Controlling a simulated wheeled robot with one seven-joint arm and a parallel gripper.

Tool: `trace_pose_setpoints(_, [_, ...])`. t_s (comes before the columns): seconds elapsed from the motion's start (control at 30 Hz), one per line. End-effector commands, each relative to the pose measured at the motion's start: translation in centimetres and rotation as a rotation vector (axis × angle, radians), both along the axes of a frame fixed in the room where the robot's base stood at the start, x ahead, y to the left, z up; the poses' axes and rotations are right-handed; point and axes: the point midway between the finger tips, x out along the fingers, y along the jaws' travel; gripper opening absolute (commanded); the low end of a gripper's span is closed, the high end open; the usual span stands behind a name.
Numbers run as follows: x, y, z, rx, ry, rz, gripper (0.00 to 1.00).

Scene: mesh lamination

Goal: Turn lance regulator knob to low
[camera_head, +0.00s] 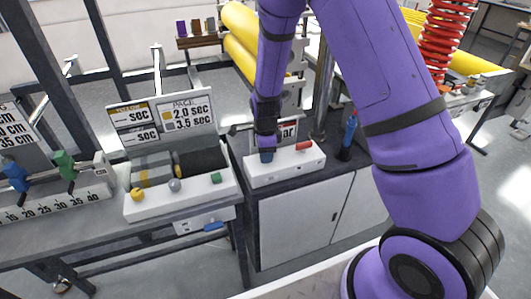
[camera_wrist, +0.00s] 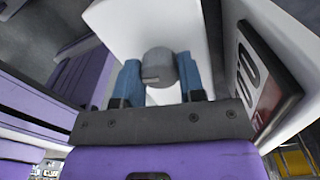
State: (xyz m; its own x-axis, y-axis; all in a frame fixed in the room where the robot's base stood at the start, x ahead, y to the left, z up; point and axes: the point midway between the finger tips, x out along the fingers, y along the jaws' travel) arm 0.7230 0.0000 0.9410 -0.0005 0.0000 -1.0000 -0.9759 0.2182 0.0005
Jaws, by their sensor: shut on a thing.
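The regulator box (camera_head: 285,172) is a white box on the dark top of a cabinet, with a sign reading "bar" (camera_head: 289,132) behind it. My gripper (camera_head: 266,156) reaches down onto the left part of this box and covers the knob there in the head view. In the wrist view my gripper (camera_wrist: 159,68) has its blue fingers on both sides of a grey round knob (camera_wrist: 160,66) and is shut on it. The knob has a small pale mark near its edge. Its setting cannot be read.
A red handle (camera_head: 304,146) sits on the box's right part. A blue upright tool (camera_head: 349,135) stands to the right. Left is another white panel (camera_head: 190,200) with yellow, grey and green knobs. A board with "sec" figures (camera_head: 185,112) stands behind it.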

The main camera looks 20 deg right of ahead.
Motion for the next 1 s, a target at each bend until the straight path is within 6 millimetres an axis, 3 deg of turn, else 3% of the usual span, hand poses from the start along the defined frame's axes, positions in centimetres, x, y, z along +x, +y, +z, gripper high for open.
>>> trace_pose_setpoints(1.0, [0.08,0.0,0.07,0.0,-0.003,0.953,0.13])
